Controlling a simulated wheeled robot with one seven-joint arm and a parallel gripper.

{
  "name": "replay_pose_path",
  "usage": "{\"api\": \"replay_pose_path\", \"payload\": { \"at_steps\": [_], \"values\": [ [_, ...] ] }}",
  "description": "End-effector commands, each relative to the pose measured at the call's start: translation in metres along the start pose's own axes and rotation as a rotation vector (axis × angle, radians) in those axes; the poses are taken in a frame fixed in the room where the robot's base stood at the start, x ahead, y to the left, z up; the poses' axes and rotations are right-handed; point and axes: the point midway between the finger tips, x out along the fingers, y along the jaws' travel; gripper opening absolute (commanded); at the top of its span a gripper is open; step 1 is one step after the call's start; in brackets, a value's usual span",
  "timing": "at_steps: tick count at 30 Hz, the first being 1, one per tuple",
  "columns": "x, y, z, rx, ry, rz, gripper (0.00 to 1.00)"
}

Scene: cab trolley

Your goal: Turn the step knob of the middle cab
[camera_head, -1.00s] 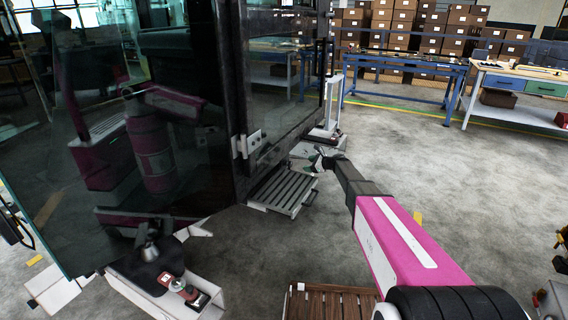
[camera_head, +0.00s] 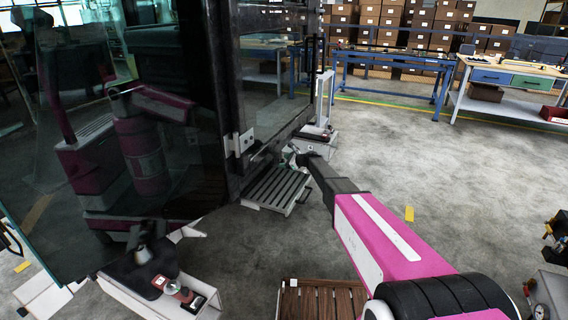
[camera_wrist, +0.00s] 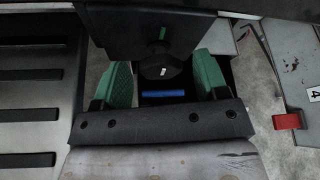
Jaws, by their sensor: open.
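The cab (camera_head: 240,90) stands at the left of the head view, with a large glass pane and a slatted step (camera_head: 275,188) low beside it. My gripper (camera_head: 298,158) is low by the cab's lower edge, just above and right of the step. In the wrist view, my gripper (camera_wrist: 163,66) is open, with one green finger on each side. I cannot tell whether the fingers touch the knob.
In the wrist view, a ribbed step surface (camera_wrist: 35,100) lies at the left and a red block (camera_wrist: 287,121) at the right. A brown slatted platform (camera_head: 325,300) is at the bottom of the head view. Open floor (camera_head: 440,190) lies to the right; workbenches (camera_head: 510,78) stand behind.

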Motion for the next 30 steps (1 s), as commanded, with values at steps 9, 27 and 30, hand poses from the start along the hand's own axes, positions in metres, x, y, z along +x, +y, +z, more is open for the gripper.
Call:
{"api": "replay_pose_path", "payload": {
  "at_steps": [9,27,30],
  "values": [
    [0.0084,0.0001,-0.0002,0.0,0.0,0.0,0.67],
    [0.0078,0.0027,-0.0003,-0.127,-0.001,-0.053,0.18],
    [0.0079,0.0031,-0.0005,-0.186,-0.001,-0.077,0.18]
  ]
}}
